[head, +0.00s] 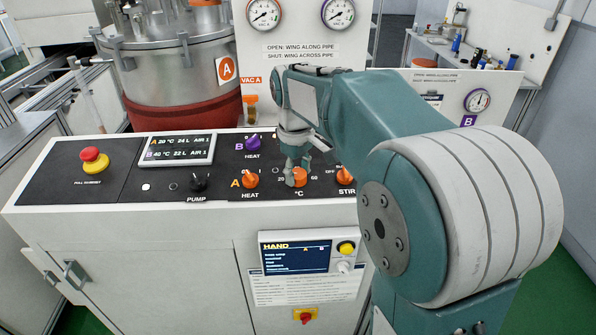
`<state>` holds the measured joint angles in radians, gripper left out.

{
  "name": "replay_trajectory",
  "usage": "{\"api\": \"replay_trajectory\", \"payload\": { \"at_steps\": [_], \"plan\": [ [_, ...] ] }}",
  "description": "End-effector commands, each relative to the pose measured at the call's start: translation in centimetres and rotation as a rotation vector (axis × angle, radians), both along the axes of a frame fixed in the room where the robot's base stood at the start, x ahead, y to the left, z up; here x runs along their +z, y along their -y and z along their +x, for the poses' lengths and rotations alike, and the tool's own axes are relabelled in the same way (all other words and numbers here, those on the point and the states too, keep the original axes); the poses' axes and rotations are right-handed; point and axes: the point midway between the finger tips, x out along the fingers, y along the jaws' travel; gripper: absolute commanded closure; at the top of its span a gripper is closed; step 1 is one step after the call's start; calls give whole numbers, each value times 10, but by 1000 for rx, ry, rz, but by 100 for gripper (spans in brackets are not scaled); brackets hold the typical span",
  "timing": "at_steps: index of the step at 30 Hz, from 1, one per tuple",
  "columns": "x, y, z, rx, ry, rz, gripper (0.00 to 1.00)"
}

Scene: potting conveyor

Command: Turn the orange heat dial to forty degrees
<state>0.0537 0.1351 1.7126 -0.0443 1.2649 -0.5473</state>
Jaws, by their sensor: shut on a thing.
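The orange heat dial (300,176) sits on the black panel of the console, with "20", "60" and "°C" printed around it. My gripper (296,172) points down at this dial and is shut on it. The gripper fingers hide part of the dial, so I cannot read its exact setting. A display (178,150) on the panel reads "A 20 °C 24 L AIR 1" and "B 40 °C 32 L AIR 1".
Beside the dial are the orange A heat switch (250,180), purple B heat switch (253,142), orange stir knob (345,176) and black pump knob (199,184). A red emergency button (92,158) is at left. A steel vessel (185,65) stands behind the console.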

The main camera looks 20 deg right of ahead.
Motion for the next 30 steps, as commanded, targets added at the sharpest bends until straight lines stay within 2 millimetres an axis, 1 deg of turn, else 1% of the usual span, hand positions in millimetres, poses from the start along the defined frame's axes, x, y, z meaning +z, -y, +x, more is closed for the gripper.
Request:
{"api": "replay_trajectory", "payload": {
  "at_steps": [8,14,30],
  "plan": [
    [-2,0,-1,-38,-4,6,96],
    [-3,1,-1,-144,-1,23,96],
    [-4,1,-2,-630,17,100,96]
  ]
}}
